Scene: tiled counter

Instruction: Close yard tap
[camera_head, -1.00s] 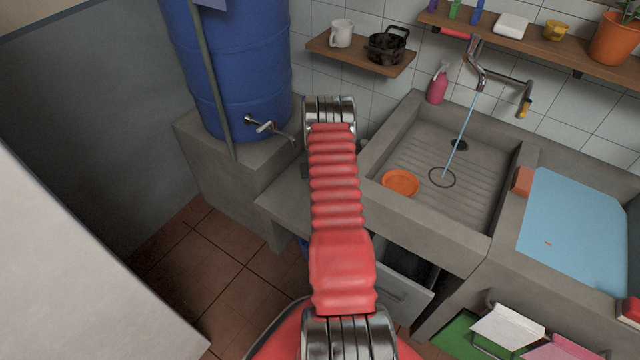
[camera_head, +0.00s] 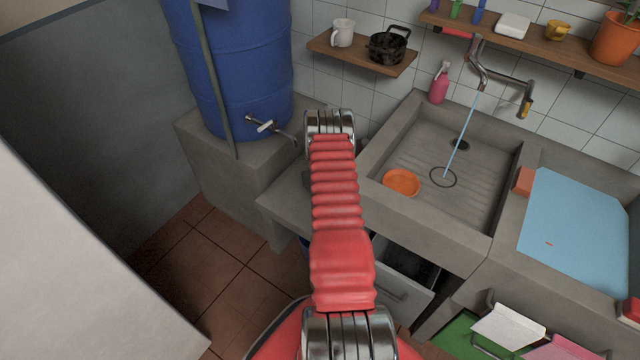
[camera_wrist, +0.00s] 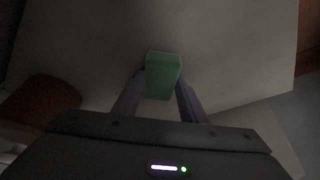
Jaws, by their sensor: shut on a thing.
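A metal wall tap (camera_head: 478,68) hangs over the concrete sink (camera_head: 455,235) in the head view. A thin stream of water (camera_head: 463,130) runs from it into the basin. A second tap (camera_head: 262,124) with a pale lever sits low on the blue barrel (camera_head: 240,70); no flow shows from it. Which one is the yard tap I cannot tell. In the wrist view my gripper (camera_wrist: 160,88) is shut on a green block (camera_wrist: 163,76), with a pale surface behind it. In the head view my red arm hides the gripper.
An orange bowl (camera_head: 401,182) lies in the sink basin. A pink spray bottle (camera_head: 438,84) stands on the sink's back rim. Two wooden shelves (camera_head: 360,58) hold a mug, a pot and small items. A drawer (camera_head: 400,285) stands open under the sink.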

